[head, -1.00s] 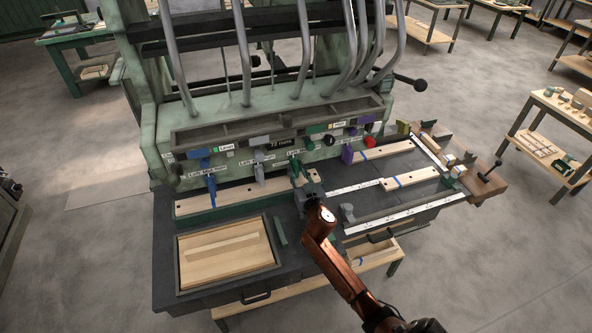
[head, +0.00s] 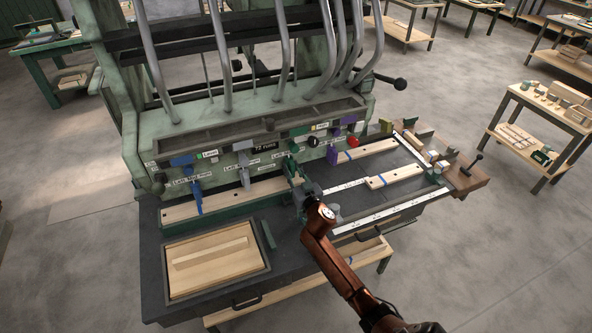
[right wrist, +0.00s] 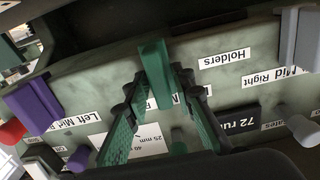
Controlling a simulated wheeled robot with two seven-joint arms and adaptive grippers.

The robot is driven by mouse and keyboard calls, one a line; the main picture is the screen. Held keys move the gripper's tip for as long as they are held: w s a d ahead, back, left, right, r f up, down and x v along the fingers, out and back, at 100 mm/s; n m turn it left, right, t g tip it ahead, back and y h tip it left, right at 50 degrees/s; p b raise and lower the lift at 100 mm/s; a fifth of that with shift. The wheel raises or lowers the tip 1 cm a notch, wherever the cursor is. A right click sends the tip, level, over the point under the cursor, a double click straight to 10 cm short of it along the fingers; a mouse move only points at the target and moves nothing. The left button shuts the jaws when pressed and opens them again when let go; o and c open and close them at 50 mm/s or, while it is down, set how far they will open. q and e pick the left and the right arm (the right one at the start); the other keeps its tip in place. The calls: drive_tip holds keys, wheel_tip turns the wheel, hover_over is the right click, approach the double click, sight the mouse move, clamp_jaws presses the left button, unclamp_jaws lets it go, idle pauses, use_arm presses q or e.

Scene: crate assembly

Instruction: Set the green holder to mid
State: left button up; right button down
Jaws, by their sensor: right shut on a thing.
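The green holder (right wrist: 155,72) is a green lever on the pale green machine front, upright in the middle of the right wrist view. My right gripper (right wrist: 158,92) has one finger on each side of it and is shut on it. A "Holders" label lies beside it; the position label behind it is mostly covered, so I cannot read its setting. In the head view the holder (head: 292,170) is small and partly hidden by my right gripper (head: 299,189). My left gripper is not in view.
A purple lever (right wrist: 35,105) and a grey lever (right wrist: 304,40) flank the holder. Below are a long drilled board (head: 235,198), a wooden tray (head: 168,270) and a metal rule (head: 375,219). The dark bench top is partly clear.

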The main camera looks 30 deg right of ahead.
drive_tip(key=c, duration=2.1)
unclamp_jaws()
drive_tip(key=shift+a, duration=0.1)
drive_tip(key=shift+o, duration=0.8)
drive_tip(key=shift+d, duration=0.3)
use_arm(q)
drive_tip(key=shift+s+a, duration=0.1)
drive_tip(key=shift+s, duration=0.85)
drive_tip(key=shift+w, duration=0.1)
use_arm(e)
drive_tip(key=shift+s, duration=0.2)
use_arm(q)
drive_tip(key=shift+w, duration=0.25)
use_arm(e)
drive_tip(key=s+a, duration=0.2)
drive_tip(key=s, duration=0.9)
drive_tip(key=shift+s, duration=0.3)
